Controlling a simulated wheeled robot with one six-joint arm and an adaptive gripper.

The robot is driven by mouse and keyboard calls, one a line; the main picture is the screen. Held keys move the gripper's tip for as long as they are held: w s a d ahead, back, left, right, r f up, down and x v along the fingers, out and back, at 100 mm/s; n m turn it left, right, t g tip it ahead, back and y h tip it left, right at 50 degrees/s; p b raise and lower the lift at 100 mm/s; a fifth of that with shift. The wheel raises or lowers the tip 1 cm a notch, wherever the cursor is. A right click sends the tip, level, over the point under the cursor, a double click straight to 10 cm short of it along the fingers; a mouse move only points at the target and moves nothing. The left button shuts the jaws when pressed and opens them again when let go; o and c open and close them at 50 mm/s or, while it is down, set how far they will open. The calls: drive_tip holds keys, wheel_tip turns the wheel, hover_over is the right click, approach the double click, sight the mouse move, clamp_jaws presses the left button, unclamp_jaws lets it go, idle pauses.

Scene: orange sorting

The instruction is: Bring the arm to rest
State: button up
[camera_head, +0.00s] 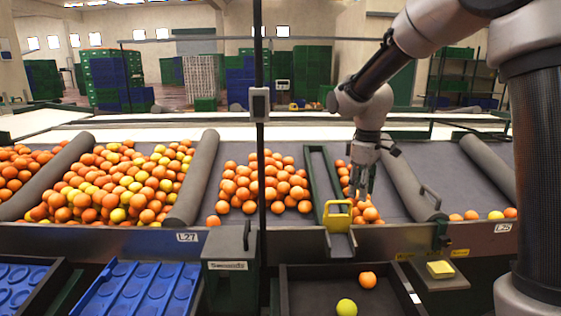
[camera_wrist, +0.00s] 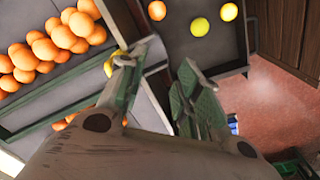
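My arm reaches in from the right of the head view, and my gripper (camera_head: 357,190) points down over the sorting table, near a small pile of oranges (camera_head: 265,182). In the wrist view my gripper (camera_wrist: 160,72) has its two green-padded fingers spread apart with nothing between them. Oranges (camera_wrist: 50,45) lie to the left there. A dark crate (camera_head: 312,297) at the front holds an orange fruit (camera_head: 367,280) and a yellow-green fruit (camera_head: 346,307). The wrist view shows a third fruit (camera_wrist: 229,12) in it.
A green gate with a yellow handle (camera_head: 338,222) stands just left of my gripper. Grey rollers (camera_head: 192,178) divide the table. A blue tray (camera_head: 135,290) and a dark green box (camera_head: 230,268) sit in front. A thin black post (camera_head: 260,150) crosses the view.

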drive_tip(key=s+d+r+m+t, duration=0.1)
drive_tip(key=s+d+r+m, duration=0.1)
drive_tip(key=s, duration=0.7)
drive_tip(key=s+d+r+m+t, duration=0.1)
drive_tip(key=s+d+r+m, duration=0.2)
drive_tip(key=s+d, duration=0.3)
drive_tip(key=s+d+r+m+t, duration=0.1)
drive_tip(key=s+d+r+m, duration=0.2)
drive_tip(key=s, duration=0.9)
drive_tip(key=shift+s+d+m+t, duration=0.2)
drive_tip(key=shift+d+m+t, duration=0.2)
drive_tip(key=shift+d+m, duration=0.55)
